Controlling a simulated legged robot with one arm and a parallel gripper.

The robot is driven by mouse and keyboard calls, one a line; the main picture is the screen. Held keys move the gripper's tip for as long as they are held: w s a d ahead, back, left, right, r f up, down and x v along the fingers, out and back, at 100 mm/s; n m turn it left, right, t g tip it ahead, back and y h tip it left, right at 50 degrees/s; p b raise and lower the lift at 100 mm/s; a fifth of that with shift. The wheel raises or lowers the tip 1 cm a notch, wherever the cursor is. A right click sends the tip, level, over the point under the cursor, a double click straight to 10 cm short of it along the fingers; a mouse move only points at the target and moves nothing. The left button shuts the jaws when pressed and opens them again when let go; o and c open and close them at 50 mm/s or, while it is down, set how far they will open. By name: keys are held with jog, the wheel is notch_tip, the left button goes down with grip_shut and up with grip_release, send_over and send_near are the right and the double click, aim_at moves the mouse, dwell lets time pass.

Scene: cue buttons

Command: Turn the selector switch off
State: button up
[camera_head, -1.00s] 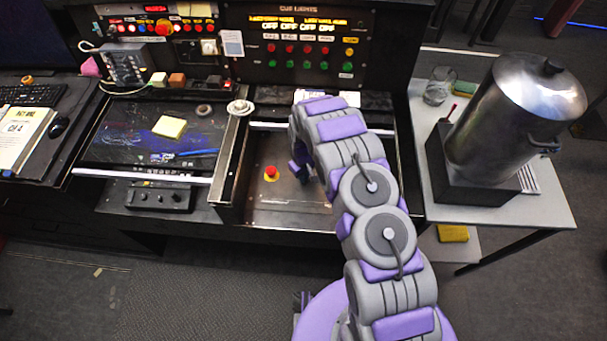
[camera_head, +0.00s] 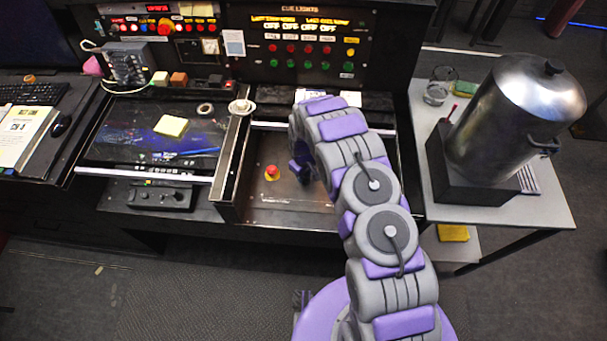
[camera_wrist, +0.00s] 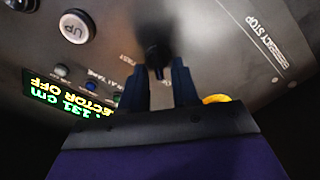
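The selector switch (camera_wrist: 157,48) is a black knob on a grey panel in the wrist view. The green and yellow display (camera_wrist: 68,95) appears upside down and partly cut off; it reads "131 cm" and "...ECTOR OFF". My gripper (camera_wrist: 160,77) has its two dark blue fingers apart, one on each side of the knob. A grey gap shows between the fingers below the knob; I cannot tell whether they touch it. In the head view my gripper (camera_head: 302,173) is low over the recessed panel (camera_head: 262,213), and my arm hides the switch.
A red emergency stop button (camera_head: 271,171) sits left of my gripper; its yellow ring (camera_wrist: 216,98) shows beside the right finger. An UP button (camera_wrist: 75,27) is at upper left. The recess has raised side walls. A metal urn (camera_head: 515,120) stands on the right table.

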jog(key=shift+o, duration=0.3)
jog(key=shift+r, duration=0.1)
notch_tip(320, 180, up, 17)
jog(key=p, duration=0.1)
dwell(0.4)
dwell(0.4)
jog(key=s+d+r+m+b, duration=0.1)
jog(key=s+d+r, duration=0.35)
jog(key=r, duration=0.25)
jog(key=s+d+r+m, duration=0.2)
jog(key=s+d+r, duration=0.1)
jog(key=s+r, duration=0.25)
jog(key=s+d+r+m+b, duration=0.1)
jog(key=s+d+r, duration=0.3)
jog(key=r, duration=0.3)
jog(key=s+d+r+m, duration=0.1)
jog(key=s+r, duration=0.1)
jog(key=s, duration=0.7)
jog(key=s+d+r+m+g+b, duration=0.1)
jog(key=s+d+r+m, duration=0.1)
jog(key=s, duration=0.7)
jog(key=s+d+r+m+b, duration=0.1)
jog(key=s+d+r, duration=0.1)
jog(key=s, duration=0.7)
jog(key=shift+d+r+m+g, duration=0.25)
jog(key=shift+r+m+g, duration=0.15)
jog(key=shift+r, duration=0.05)
